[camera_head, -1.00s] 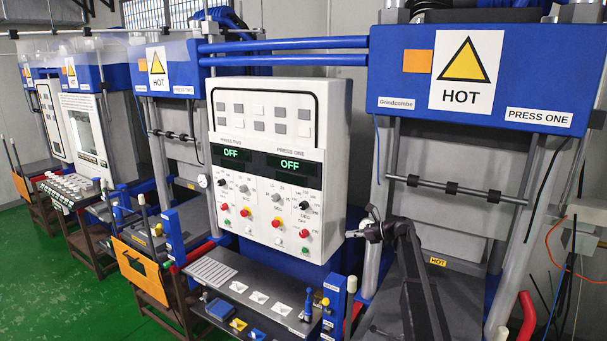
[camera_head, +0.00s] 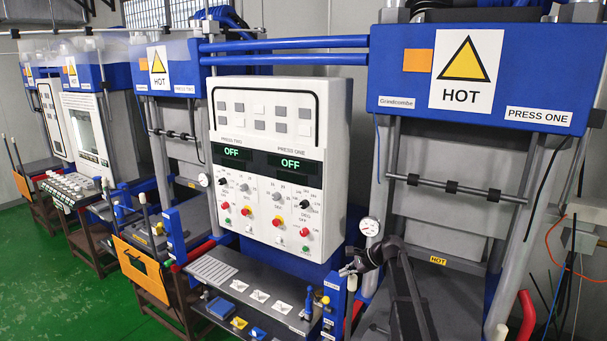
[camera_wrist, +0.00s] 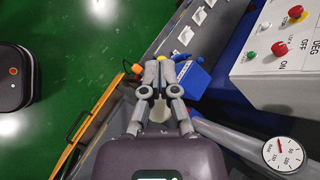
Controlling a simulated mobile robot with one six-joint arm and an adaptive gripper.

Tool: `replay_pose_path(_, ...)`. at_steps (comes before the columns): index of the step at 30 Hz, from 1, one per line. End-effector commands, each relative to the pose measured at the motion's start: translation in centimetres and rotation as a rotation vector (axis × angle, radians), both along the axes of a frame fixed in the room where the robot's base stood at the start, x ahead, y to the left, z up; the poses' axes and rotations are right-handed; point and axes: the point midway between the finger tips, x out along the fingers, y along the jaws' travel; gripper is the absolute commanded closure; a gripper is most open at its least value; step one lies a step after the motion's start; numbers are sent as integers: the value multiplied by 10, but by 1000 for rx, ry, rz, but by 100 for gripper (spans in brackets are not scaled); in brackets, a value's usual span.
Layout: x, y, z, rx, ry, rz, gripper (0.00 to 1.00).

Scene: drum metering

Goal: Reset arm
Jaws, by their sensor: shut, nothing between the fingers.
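My gripper (camera_head: 346,271) is at the end of my dark arm, at the lower right of the head view. It is in front of press one and close to the right end of the grey shelf (camera_head: 215,272). In the wrist view my gripper (camera_wrist: 160,72) points up the picture, with its two grey fingers together and nothing seen between them. A blue fitting with a yellow top (camera_wrist: 192,76) shows just beyond the fingertips. I cannot tell whether the fingers touch it.
The white control panel (camera_head: 268,170) shows OFF on both displays, left of my arm. Press one (camera_head: 470,95) stands behind my arm. A round gauge (camera_head: 369,227) is just above my gripper; it also shows in the wrist view (camera_wrist: 283,153).

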Motion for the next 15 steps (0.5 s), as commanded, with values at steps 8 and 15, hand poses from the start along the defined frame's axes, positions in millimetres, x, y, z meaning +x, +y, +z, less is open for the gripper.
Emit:
replay_pose_path(8, -110, 5, -34, -359, -190, 359, 100)
replay_pose_path(15, -192, -7, -53, -627, -297, 713, 100)
